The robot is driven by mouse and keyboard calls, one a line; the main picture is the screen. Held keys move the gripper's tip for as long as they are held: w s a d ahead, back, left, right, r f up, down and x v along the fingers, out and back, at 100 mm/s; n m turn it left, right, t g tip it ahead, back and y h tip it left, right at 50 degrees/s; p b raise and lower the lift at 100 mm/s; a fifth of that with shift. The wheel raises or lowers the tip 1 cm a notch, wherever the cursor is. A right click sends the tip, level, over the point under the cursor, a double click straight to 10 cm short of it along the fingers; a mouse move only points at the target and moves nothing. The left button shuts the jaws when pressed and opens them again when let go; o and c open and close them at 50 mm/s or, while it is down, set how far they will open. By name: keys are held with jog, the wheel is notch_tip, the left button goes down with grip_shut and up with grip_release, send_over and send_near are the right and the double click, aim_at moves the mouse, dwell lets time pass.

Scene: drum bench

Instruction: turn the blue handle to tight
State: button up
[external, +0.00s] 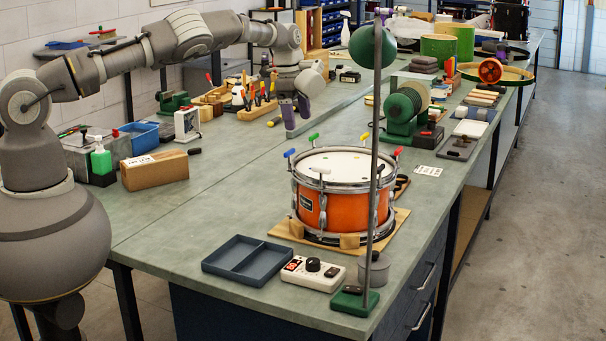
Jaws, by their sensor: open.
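An orange snare drum (312,210) with a white head (345,163) sits on a wooden board at the right-front of the bench. Several T-shaped handles with coloured grips stand up around its rim. The blue handle (289,153) is at the drum's left edge. Near it are a green handle (313,137) at the back left and a white one (320,171) at the front. My gripper (298,121) is open and points down, behind the blue handle in the picture and apart from it. Nothing shows between its fingers. The blue handle's exact angle is too small to tell.
A yellow handle (362,137) and a red handle (398,152) stand on the drum's far side. A lamp post (373,215) rises in front of the drum. A blue tray (248,260) and a white control box (312,272) lie before it.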

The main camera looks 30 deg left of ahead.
aim_at(290, 150)
jog(key=s+f, duration=0.1)
jog(key=s+a+f+g+y, duration=0.1)
jog(key=shift+a+f+y, duration=0.1)
jog(key=shift+f+y, duration=0.2)
jog(key=shift+f, duration=0.1)
notch_tip(290, 150, down, 7)
jog(key=shift+w+f, duration=0.1)
jog(key=shift+f, duration=0.05)
jog(key=c, duration=1)
jog(key=shift+c, duration=0.2)
